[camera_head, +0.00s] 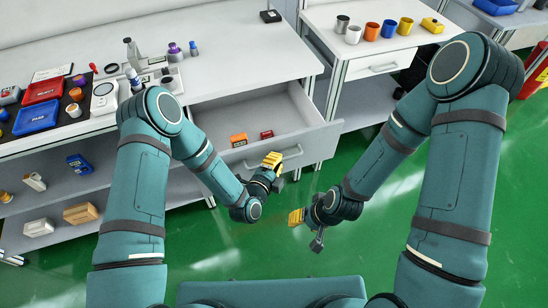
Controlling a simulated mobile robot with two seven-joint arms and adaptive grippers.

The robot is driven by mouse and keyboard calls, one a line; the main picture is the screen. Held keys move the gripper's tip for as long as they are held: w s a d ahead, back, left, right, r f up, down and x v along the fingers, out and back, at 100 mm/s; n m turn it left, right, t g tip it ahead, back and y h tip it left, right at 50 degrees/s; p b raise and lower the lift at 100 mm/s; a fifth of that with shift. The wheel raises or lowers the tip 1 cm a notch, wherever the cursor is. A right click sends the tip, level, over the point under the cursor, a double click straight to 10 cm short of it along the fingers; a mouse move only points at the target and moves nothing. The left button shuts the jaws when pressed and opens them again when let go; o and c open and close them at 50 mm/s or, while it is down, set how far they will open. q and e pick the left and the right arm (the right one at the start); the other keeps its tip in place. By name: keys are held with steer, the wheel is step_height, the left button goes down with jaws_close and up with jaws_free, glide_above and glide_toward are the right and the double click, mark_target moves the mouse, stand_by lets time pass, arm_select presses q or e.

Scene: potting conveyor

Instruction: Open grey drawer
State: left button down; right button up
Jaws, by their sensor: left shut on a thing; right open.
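The grey drawer (292,115) under the workbench is pulled out, with its inside showing. An orange box (238,140) and a small red box (267,134) lie in it. My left gripper (274,160), with yellow fingers, is at the drawer's front panel and shut on its handle (291,152); the fingers partly hide the grip. My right gripper (297,217) is open and empty, apart from the drawer, over the green floor.
The workbench (240,62) holds bottles, red and blue trays and a scale at the left. A second table (375,52) at the upper right carries several cups and has a closed drawer (375,68). Boxes stand on the lower left shelf. The green floor (400,220) in front is clear.

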arm_select(q)
steer(key=shift+s+d, duration=0.45)
steer(key=shift+s, duration=0.4)
steer(key=c, duration=1)
jaws_free()
steer(key=v, duration=1.2)
